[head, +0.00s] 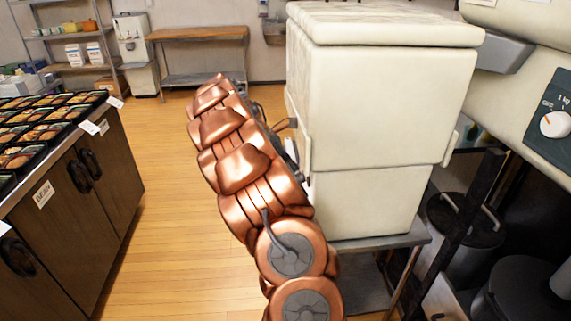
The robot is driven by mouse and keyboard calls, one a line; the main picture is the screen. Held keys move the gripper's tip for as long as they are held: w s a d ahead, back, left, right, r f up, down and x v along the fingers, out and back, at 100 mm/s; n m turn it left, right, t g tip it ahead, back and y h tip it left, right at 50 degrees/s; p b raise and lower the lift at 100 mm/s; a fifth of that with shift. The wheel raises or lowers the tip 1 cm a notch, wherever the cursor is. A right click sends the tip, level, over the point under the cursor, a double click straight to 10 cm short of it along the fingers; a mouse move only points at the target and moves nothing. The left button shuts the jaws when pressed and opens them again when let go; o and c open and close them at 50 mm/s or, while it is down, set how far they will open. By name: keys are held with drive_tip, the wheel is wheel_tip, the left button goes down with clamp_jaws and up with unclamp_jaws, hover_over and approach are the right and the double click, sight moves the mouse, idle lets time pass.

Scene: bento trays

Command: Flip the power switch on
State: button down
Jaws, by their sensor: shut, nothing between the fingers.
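A large cream machine (385,110) with a lid stands on a metal stand, right of centre. I see no clear power switch on it. Its left side is narrow in this view and partly covered by my copper arm. My gripper (291,148) shows only as small dark parts between the arm and the machine's left side. It is shut with nothing in it. Whether it touches the machine is hidden. Another cream machine at the right edge has a dark panel (548,112) with a white round knob (555,124) and a "1 kg" marking.
A wooden counter (95,200) with bento trays stands at the left. A wooden table (197,33) and a shelf rack (75,37) stand at the back. Dark pots (465,235) sit at the lower right. The wooden floor (160,220) between counter and arm is clear.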

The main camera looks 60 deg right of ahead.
idle(0.3)
drive_tip(key=shift+s+d, duration=0.1)
drive_tip(key=shift+s, duration=0.05)
drive_tip(key=shift+r+p, duration=0.1)
drive_tip(key=shift+p, duration=0.2)
drive_tip(key=shift+r+p, duration=0.65)
